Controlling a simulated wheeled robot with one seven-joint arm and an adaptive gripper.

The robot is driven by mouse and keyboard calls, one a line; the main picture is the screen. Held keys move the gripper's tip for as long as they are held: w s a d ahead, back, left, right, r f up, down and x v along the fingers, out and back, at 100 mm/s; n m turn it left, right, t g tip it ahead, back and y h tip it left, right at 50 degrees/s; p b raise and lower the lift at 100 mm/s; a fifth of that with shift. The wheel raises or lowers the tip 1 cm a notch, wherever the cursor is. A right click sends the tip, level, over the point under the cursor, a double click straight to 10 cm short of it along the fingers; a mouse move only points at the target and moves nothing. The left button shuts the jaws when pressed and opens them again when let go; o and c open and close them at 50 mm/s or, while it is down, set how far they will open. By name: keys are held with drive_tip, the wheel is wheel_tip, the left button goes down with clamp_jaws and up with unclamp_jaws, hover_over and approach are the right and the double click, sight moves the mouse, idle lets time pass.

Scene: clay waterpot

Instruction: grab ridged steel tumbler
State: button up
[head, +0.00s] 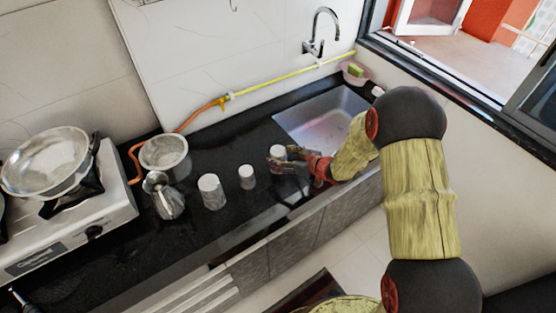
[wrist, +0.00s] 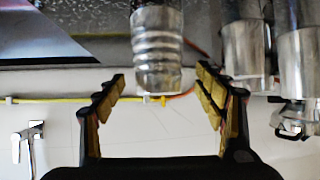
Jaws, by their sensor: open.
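The ridged steel tumbler (wrist: 157,48) shows in the wrist view ahead of my gripper (wrist: 160,76), lined up between the two spread fingers. Clear gaps show on both sides of it, and the fingers do not touch it. In the head view the tumbler (head: 278,152) stands on the black counter beside the sink, at the tips of my gripper (head: 276,163), which reaches in from the right. The fingers partly hide its lower part in the head view. My gripper is open and empty.
Two more steel cups (head: 247,177) (head: 211,191) stand left of the tumbler, then a steel jug (head: 163,196) and a pot (head: 165,153). A stove (head: 65,225) is at far left. The sink (head: 322,118) lies behind my gripper. A yellow hose (head: 280,78) runs along the wall.

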drive_tip(key=x, duration=0.3)
drive_tip(key=shift+s+d+r, duration=0.15)
drive_tip(key=shift+c, duration=0.6)
drive_tip(key=c, duration=1.2)
